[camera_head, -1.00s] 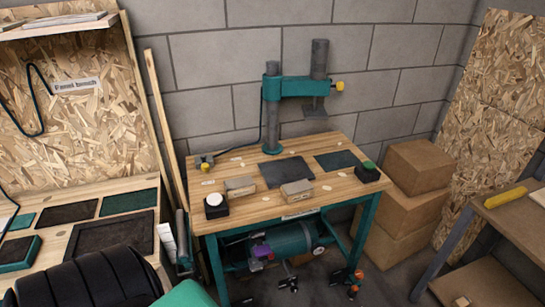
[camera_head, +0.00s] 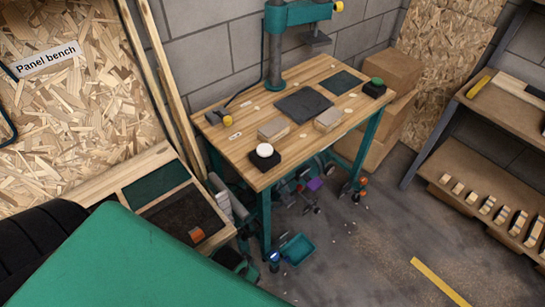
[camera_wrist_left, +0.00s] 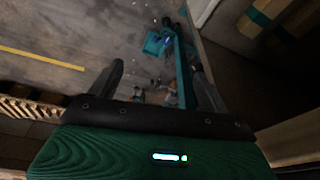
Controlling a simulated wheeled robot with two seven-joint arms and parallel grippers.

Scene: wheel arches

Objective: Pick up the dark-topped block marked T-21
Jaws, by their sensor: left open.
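Two small tan blocks lie on the wooden workbench (camera_head: 240,157) in the head view. One block (camera_head: 273,130) is left of centre near the front; the other block (camera_head: 327,120) is to its right. Their tops look greyish, and I cannot read any T-21 mark. My left gripper (camera_wrist_left: 158,84) shows in the left wrist view with its fingers apart and nothing between them. It points toward the floor and a green table leg, away from the blocks. My right gripper is in no view.
A teal press (camera_head: 274,45) stands at the bench's back. A white-topped button box (camera_head: 264,158) and green-topped button box (camera_head: 374,88) sit at its edges. A side bench (camera_head: 110,190) is at left, a shelf rack (camera_head: 510,120) with several small pieces at right.

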